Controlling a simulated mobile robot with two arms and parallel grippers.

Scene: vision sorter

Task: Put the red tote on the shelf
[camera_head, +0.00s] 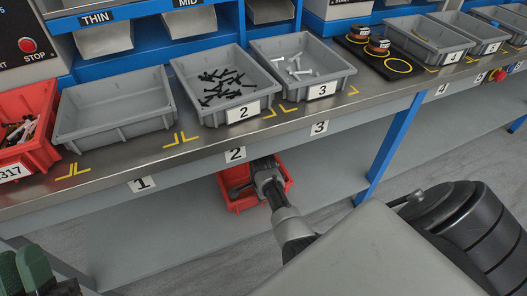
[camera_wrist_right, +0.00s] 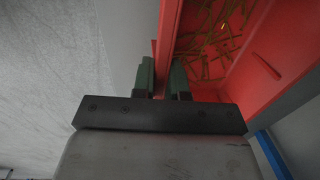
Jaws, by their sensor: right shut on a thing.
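A red tote (camera_head: 240,203) shows at the lower shelf (camera_head: 150,235), under the number 2 label. It also shows in the right wrist view (camera_wrist_right: 285,85), with several thin brass-coloured pieces inside. My right gripper (camera_head: 265,170) reaches down to it; in the right wrist view its green-padded fingers (camera_wrist_right: 165,80) are shut on the tote's wall. I cannot tell whether the tote rests fully on the shelf. Another red tote (camera_head: 40,150), labelled 317, stands on the bench at the far left with mixed parts in it. My left gripper (camera_head: 25,270) is at the bottom left, partly cut off, away from both totes.
Grey bins stand along the steel bench: an empty one (camera_head: 115,110), bin 2 (camera_head: 190,100) with black screws, bin 3 (camera_head: 330,65) with light screws. A blue leg (camera_head: 390,150) stands right of the held tote. The lower shelf left of it is clear.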

